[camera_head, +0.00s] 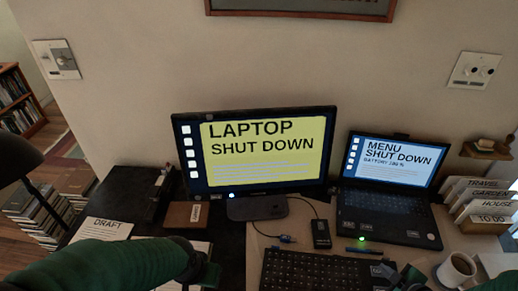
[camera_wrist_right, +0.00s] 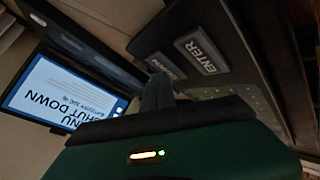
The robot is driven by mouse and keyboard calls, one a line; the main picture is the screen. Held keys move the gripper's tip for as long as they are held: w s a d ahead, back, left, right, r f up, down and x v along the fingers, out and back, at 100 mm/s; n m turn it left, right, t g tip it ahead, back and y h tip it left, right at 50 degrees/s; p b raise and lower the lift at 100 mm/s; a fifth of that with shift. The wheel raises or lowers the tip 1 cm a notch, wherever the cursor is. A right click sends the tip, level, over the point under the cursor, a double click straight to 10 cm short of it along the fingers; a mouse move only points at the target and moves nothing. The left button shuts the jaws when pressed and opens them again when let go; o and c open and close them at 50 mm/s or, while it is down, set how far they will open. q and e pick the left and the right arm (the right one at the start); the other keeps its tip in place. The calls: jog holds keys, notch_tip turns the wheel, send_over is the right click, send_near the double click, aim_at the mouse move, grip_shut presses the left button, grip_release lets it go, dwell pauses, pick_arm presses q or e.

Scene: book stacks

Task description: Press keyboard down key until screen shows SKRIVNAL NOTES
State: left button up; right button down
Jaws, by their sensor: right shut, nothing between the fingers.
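The monitor (camera_head: 262,148) in the head view reads LAPTOP SHUT DOWN in dark letters on yellow. The black keyboard (camera_head: 315,270) lies below it at the bottom edge. In the right wrist view a large ENTER key (camera_wrist_right: 202,52) shows, with a second labelled key (camera_wrist_right: 166,67), apparently DOWN, beside it. My right gripper (camera_head: 404,277) is shut and empty over the keyboard's right end; its fingertips (camera_wrist_right: 157,90) are close to the second key, but contact cannot be told. My left gripper (camera_head: 207,271) is at the bottom left of the keyboard; its fingers are unclear.
An open laptop (camera_head: 388,190) reads MENU SHUT DOWN. A mug (camera_head: 456,269) stands right of the keyboard, near labelled files (camera_head: 482,198). A black phone-like device (camera_head: 320,234) and cable lie behind the keyboard. DRAFT papers (camera_head: 104,228) lie at left.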

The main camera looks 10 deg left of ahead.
aim_at(383, 277)
jog(key=shift+f, duration=0.1)
dwell(0.3)
jog(key=shift+r+p, duration=0.4)
jog(key=shift+r, duration=0.2)
notch_tip(383, 277, up, 6)
jog(key=p, duration=0.5)
jog(key=shift+s, duration=0.2)
